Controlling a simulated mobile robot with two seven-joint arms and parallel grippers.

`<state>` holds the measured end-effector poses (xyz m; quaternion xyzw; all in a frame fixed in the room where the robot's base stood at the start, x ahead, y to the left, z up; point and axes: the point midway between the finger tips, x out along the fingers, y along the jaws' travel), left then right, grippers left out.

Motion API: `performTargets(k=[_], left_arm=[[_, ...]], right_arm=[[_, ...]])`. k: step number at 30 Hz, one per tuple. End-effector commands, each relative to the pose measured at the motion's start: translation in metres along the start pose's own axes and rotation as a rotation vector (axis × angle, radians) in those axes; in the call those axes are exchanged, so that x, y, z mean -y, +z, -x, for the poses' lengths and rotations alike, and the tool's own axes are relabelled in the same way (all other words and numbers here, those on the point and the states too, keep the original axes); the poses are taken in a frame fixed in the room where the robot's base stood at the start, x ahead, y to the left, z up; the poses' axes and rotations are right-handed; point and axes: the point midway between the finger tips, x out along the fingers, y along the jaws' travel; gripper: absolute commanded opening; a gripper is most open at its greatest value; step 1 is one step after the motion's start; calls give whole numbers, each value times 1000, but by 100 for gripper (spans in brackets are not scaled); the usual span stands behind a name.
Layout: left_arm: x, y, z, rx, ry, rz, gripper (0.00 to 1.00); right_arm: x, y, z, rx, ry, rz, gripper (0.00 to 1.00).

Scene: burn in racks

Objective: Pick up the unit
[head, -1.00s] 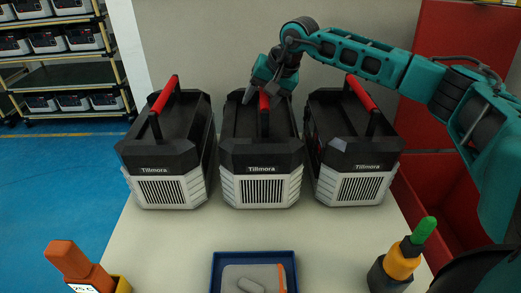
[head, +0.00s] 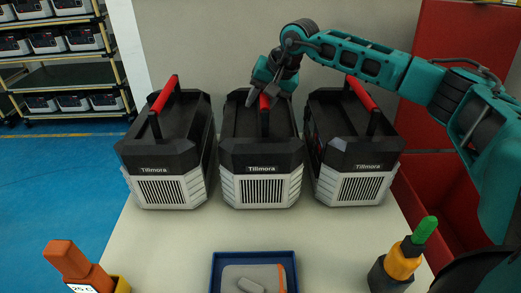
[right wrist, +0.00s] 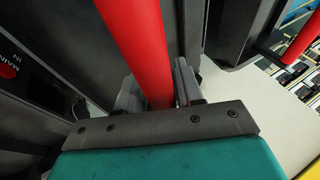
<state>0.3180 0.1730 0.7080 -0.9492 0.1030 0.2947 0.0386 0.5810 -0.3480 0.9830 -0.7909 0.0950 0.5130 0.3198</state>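Three alike units with black tops, pale grey vented fronts marked "Tillmora" and red carry handles stand upright in a row on the table: the left unit (head: 167,185), the middle unit (head: 261,185) and the right unit (head: 354,185). My right gripper (head: 266,99) is at the red handle of the middle unit, coming from above and behind. In the right wrist view the red handle (right wrist: 139,45) runs between the two fingers of the gripper (right wrist: 158,90). The fingers look spread, one on each side; contact is hard to tell. My left gripper is out of view.
A blue tray (head: 214,272) with small grey parts lies at the table front. An orange device (head: 72,262) stands front left and a green-topped orange bottle (head: 405,262) front right. A red bin (head: 440,200) is at the right; a rack (head: 65,78) of units stands far left.

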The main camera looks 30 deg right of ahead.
Motion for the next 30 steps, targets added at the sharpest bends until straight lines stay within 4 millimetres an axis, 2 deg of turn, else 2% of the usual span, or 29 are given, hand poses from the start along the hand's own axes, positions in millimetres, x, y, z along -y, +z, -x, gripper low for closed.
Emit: performTargets(k=[1, 11, 30], left_arm=[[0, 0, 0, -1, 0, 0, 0], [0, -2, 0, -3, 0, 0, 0], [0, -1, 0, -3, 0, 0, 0]], right_arm=[[0, 0, 0, 0, 0, 0, 31], [-1, 0, 0, 0, 3, -1, 0], [-3, 0, -1, 2, 8, -3, 0]])
